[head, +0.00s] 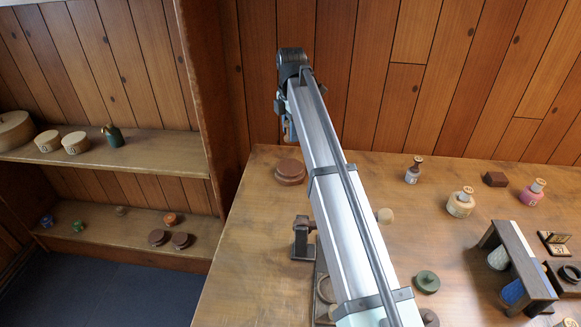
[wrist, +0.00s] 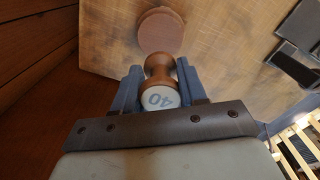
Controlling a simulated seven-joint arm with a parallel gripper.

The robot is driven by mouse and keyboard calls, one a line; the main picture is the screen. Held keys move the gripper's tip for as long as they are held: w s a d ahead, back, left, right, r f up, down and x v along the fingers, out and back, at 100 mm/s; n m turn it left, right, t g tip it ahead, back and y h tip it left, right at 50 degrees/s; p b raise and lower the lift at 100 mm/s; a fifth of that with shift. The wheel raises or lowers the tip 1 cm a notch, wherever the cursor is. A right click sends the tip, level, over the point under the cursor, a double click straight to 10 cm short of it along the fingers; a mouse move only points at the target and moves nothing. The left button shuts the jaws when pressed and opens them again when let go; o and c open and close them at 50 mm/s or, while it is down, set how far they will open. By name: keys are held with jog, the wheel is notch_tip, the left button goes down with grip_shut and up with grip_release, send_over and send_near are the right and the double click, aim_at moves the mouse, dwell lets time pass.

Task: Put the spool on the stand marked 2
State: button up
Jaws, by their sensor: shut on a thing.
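In the wrist view my gripper (wrist: 160,70) is shut on a brown wooden spool (wrist: 158,61), with a blue finger on either side. The spool's pale round end reads 40 and faces the camera. Beyond the spool is a reddish-brown round disc (wrist: 161,33) over the table; I cannot tell whether the spool touches it. In the head view my arm hides most of the gripper and the spool. A reddish-brown round stack (head: 290,172) sits on the table just below the arm's far end. I cannot read a stand marked 2 in either view.
On the wooden table (head: 240,270), bottles and pots (head: 460,203) stand at the right, near a dark rack (head: 515,265). A green lidded piece (head: 427,281) lies beside my arm. A shelf unit (head: 170,160) with round boxes stands at the left. The table's left front is clear.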

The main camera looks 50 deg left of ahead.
jog(key=shift+f, duration=5)
jog(key=shift+f, duration=0.1)
jog(key=o, duration=1)
notch_tip(320, 180, up, 12)
jog(key=shift+r, duration=0.15)
